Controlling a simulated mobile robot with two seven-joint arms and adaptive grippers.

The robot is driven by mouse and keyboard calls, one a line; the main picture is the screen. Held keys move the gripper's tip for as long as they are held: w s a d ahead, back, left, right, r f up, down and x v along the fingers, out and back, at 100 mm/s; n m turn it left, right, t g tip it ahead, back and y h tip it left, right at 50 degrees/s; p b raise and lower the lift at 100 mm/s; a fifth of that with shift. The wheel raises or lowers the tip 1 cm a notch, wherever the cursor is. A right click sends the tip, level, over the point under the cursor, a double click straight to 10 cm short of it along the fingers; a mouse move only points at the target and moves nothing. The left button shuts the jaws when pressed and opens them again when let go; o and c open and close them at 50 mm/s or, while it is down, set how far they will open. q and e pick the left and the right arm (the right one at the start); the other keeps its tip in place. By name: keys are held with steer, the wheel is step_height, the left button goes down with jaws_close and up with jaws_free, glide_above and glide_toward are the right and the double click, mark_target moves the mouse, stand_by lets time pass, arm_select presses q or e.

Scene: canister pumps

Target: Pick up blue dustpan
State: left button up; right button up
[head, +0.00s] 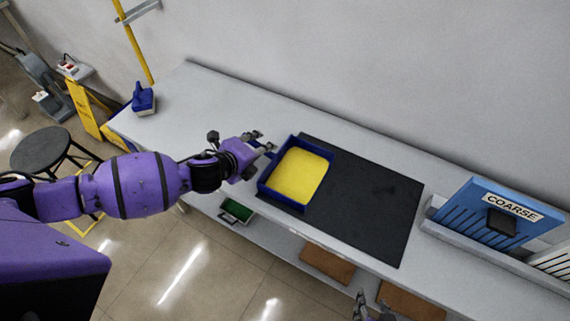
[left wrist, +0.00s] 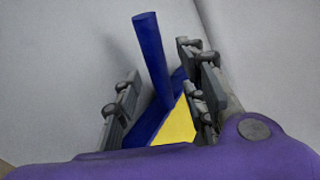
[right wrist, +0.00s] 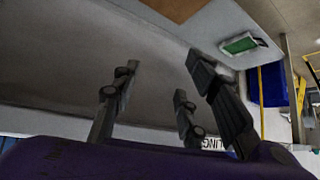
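The blue dustpan (head: 267,190) lies on the grey bench, partly over the black mat, and its yellow inside faces up. In the left wrist view its blue handle (left wrist: 152,60) rises between the fingers, with a yellow wedge (left wrist: 178,125) below. My left gripper (head: 264,142) is at the dustpan's left back corner. Its fingers are apart on either side of the handle, with gaps showing. My right gripper (head: 374,308) is at the bottom edge of the head view, in front of the bench. In the right wrist view its fingers (right wrist: 160,85) are spread and empty.
The black mat (head: 375,200) covers the bench's middle. A blue board marked COARSE (head: 480,205) stands at the right. A small blue and white object (head: 143,98) is at the far left end. A green-topped item (head: 237,211) is below the bench, and a black stool (head: 40,150) is left.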

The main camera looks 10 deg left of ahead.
arm_select(q)
steer(key=shift+x, duration=1.05)
jaws_close()
steer(key=shift+r, duration=0.15)
